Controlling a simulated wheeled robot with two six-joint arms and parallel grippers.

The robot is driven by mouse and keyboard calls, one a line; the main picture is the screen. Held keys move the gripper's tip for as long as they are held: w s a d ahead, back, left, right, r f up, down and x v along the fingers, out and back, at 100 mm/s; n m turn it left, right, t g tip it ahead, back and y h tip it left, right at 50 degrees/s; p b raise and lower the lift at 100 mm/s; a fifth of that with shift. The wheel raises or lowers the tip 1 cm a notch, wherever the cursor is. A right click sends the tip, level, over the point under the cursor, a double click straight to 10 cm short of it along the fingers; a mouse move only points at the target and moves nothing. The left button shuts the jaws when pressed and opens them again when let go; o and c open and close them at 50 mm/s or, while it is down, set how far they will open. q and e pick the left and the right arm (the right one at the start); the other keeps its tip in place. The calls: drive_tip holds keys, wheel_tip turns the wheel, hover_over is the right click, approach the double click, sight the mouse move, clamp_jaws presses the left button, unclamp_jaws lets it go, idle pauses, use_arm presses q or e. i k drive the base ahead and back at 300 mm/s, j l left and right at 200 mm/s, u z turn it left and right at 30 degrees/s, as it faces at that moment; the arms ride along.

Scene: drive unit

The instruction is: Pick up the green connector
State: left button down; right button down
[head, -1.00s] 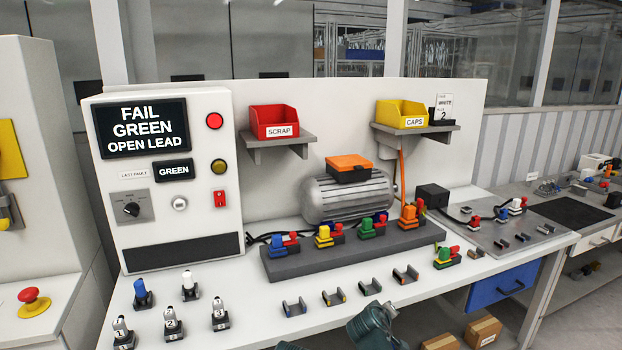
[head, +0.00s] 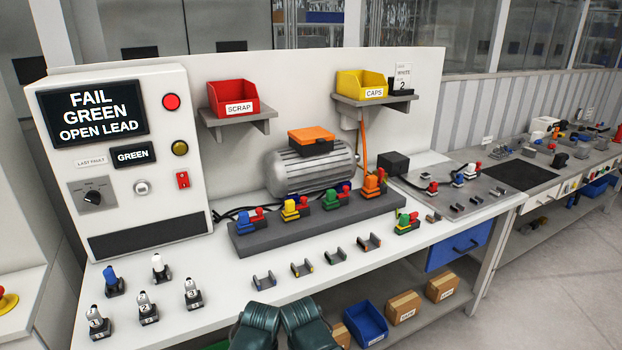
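A green connector (head: 331,200) with a red-topped part beside it sits on the long grey block (head: 290,238) on the bench, between a yellow connector (head: 290,209) and an orange one (head: 371,186). Another connector with green, yellow and red parts (head: 407,223) stands on the white bench top to the right of the block. Two dark teal parts of my arms show at the bottom edge, well in front of the block. The fingers of both grippers are not in view.
A blue connector (head: 244,222) is at the block's left end. Several small clips (head: 302,268) lie in front of the block. Numbered plugs (head: 148,309) stand at the front left. The tester (head: 130,165) reads "FAIL GREEN OPEN LEAD". Red (head: 233,98) and yellow (head: 362,84) bins are on shelves.

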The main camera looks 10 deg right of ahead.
sight(330, 200)
drive_tip(key=i+l+u, duration=0.2)
drive_tip(key=l, duration=0.5)
drive_tip(key=i+l+u, duration=0.1)
drive_tip(key=l+u, duration=0.15)
drive_tip(key=l, duration=0.45)
drive_tip(key=i+l+u, duration=0.2)
drive_tip(key=l, duration=0.55)
drive_tip(key=k, duration=0.1)
